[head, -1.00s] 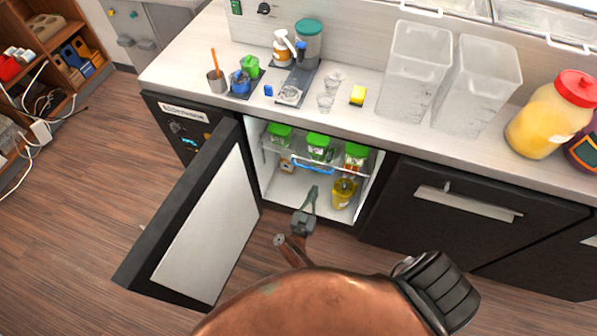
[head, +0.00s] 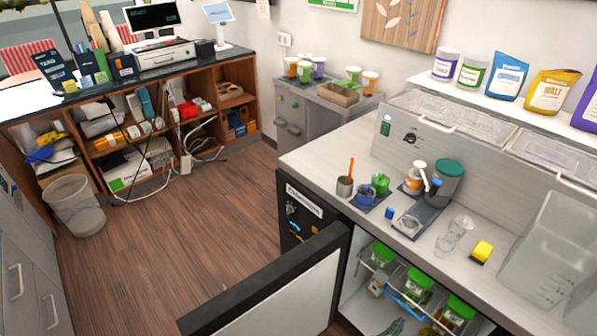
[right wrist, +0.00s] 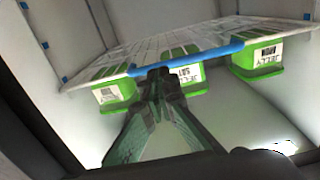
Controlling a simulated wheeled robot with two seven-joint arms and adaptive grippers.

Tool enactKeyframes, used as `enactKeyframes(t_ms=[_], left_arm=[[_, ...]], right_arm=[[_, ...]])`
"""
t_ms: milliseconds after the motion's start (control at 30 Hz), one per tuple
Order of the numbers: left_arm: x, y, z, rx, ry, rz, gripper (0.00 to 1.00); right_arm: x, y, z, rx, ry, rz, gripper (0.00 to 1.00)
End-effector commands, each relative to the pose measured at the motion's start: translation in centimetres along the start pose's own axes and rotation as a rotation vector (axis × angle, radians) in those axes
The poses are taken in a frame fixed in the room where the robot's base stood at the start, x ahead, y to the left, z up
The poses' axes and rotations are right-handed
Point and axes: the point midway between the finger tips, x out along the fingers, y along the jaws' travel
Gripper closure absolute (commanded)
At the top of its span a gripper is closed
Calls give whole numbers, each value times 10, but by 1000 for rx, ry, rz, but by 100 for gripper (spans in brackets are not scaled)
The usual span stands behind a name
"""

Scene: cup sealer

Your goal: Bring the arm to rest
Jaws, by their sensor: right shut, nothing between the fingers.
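My right gripper (head: 396,327) shows only as a small part at the bottom edge of the head view, inside the open fridge below the wire shelf. In the right wrist view the right gripper (right wrist: 160,75) is shut and empty, its tips overlapping the blue front strip (right wrist: 190,62) of the shelf. I cannot tell whether they touch it. The open fridge door (head: 270,285) stands left of the gripper. Most of the right arm is out of the head view. My left gripper is not in view.
Several green-lidded tubs (head: 419,280) stand on the wire shelf (head: 395,290).

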Motion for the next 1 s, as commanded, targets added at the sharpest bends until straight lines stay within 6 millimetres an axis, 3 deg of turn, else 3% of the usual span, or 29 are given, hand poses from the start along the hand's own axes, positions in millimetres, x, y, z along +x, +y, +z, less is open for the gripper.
enactKeyframes(t_ms=[133,233,367,467,567,700,833,1000], left_arm=[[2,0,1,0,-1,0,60],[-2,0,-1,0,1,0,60],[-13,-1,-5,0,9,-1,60],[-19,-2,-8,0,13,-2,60],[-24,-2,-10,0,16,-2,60],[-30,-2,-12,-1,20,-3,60],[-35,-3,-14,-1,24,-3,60],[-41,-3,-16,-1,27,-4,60]], right_arm=[[8,2,4,-8,-1,-16,100],[0,3,21,-40,-16,-118,100],[-40,9,78,-119,-121,-378,100],[-84,26,133,-188,-260,-553,100],[-131,54,182,-255,-415,-673,100],[-195,110,239,-351,-636,-779,100],[-254,174,279,-446,-842,-826,100],[-324,268,311,-579,-1095,-833,100]])
